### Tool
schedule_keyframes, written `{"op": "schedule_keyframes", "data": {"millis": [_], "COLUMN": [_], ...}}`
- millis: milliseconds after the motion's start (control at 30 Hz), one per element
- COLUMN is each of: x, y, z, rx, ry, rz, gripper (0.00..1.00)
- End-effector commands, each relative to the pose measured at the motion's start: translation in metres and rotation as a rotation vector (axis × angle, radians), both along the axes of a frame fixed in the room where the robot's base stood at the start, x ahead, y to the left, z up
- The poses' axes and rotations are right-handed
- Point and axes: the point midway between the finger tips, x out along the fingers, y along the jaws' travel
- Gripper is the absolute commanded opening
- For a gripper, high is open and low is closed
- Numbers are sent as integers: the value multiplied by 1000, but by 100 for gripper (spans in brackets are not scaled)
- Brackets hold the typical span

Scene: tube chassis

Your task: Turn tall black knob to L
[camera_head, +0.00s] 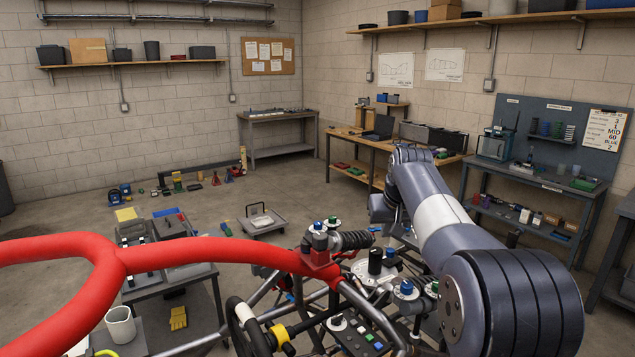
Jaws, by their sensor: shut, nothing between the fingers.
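A tall black knob (375,261) stands upright on a pale round base on the tube chassis (362,305), right of the picture's middle. Marks around it are too small to read, so its setting cannot be told. My gripper's fingers do not show; the arm and chassis parts hide that area.
A thick red tube (200,252) crosses the left foreground. A red block (320,262) and a black coil spring (352,240) sit just left of the knob. A steering wheel (245,325) and a button panel (360,335) lie nearer. Benches (540,190) line the right wall.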

Motion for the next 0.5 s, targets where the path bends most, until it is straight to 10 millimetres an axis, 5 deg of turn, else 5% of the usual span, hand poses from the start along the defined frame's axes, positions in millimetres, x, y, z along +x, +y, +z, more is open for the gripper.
{"op": "schedule_keyframes", "data": {"millis": [500], "x": [0], "y": [-4], "z": [-43], "rx": [0], "ry": [0], "rz": [-6], "gripper": [0]}}
